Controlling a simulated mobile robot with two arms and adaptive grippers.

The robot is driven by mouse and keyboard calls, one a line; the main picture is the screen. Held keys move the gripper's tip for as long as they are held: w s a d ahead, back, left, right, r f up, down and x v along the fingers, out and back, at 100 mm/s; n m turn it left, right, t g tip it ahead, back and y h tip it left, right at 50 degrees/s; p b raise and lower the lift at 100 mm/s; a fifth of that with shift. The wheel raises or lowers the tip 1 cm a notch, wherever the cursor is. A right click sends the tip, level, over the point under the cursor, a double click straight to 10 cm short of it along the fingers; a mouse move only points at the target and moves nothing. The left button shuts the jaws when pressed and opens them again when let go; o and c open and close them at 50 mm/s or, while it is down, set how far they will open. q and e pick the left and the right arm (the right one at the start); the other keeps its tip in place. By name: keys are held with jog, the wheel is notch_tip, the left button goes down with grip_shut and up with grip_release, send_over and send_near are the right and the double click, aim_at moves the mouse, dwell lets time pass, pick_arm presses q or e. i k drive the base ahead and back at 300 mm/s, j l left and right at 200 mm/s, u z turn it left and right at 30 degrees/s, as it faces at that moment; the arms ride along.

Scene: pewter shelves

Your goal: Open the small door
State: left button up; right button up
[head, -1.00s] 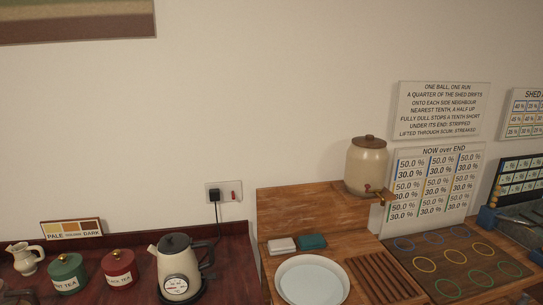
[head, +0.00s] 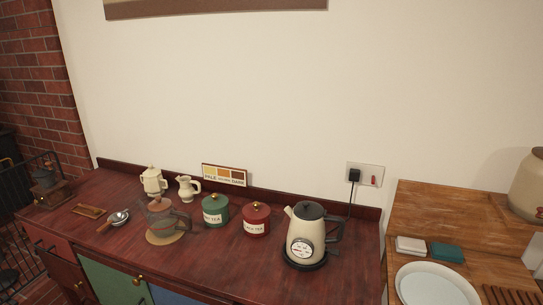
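I cannot tell for certain which door is the small door. Below the dark red counter, cabinet fronts show at the lower left: a green front (head: 108,279) with a round knob (head: 137,282), a blue front (head: 175,297) cut off by the bottom edge, and reddish-brown fronts (head: 62,274) further left. The green and blue fronts look closed; the state of the reddish ones is unclear. A dark stove (head: 8,142) is partly visible at the far left edge behind a black guard. Neither of my grippers is in view.
The counter (head: 345,285) bears a kettle (head: 302,228), red canister (head: 256,220), green canister (head: 215,211), glass teapot (head: 166,218), jug (head: 188,188) and strainer (head: 119,217). A black metal guard (head: 28,225) stands left. A white basin (head: 435,287) is at right.

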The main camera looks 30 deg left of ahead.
aim_at(70, 275)
jog(key=u, duration=2.55)
jog(key=z, duration=0.4)
jog(key=i+j+z, duration=0.45)
jog(key=j+z, duration=0.2)
jog(key=i+j+z, duration=0.3)
jog(key=j, duration=0.15)
jog(key=k+l, duration=0.05)
jog(key=k, duration=0.05)
